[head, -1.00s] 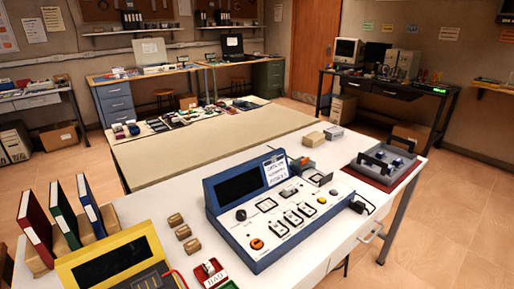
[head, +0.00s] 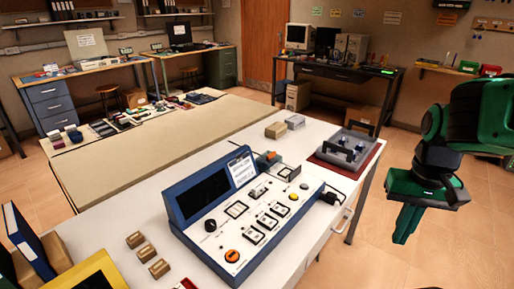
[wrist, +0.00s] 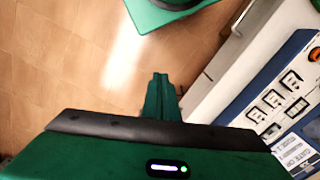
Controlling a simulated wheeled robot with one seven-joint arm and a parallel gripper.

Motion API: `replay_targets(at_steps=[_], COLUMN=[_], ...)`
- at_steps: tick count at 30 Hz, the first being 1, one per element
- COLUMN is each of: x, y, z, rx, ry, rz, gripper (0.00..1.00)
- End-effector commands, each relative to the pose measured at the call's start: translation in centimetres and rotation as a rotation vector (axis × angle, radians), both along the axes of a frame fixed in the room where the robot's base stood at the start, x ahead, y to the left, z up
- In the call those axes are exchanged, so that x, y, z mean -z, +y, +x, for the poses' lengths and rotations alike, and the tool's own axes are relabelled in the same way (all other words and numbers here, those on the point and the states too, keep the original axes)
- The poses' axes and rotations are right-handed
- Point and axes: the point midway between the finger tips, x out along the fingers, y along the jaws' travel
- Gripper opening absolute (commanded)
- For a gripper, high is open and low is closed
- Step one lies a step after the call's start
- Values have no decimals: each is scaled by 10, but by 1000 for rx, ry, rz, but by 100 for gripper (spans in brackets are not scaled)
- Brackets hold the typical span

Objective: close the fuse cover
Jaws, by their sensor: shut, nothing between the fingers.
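A blue control console (head: 187,238) with a white sloped top, a dark screen, buttons and knobs stands on the white table. Its right part also shows in the wrist view (wrist: 232,118). A small dark piece that looks raised (head: 289,172) sits at the console's far right corner; I cannot tell if it is the fuse cover. My green gripper (head: 406,223) hangs over the floor to the right of the table, apart from the console. It points downward. In the wrist view its fingers (wrist: 158,82) are together and empty.
A grey tray (head: 350,146) on a dark red mat lies at the table's right end. The floor (head: 380,245) right of the table is clear.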

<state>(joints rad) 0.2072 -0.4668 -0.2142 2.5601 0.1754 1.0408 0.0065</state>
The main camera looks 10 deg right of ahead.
Motion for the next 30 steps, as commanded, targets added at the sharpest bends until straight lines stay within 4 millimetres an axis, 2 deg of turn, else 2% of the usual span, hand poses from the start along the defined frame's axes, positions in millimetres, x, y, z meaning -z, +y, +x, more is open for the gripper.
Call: replay_targets(at_steps=[5,6,7,11,14,21,26,30], x=[0,-6,-9,-26,-47,-96,-115,-122], y=[0,0,-1,-1,-3,0,15,38], z=[1,-8,-7,21,61,180,259,324], rx=[-1,-6,-9,-49,-114,-309,-449,-573], ry=[0,-11,-13,-5,7,44,73,98], rz=[0,0,0,0,2,2,3,1], gripper=[0,0,0,0,0,0,0,0])
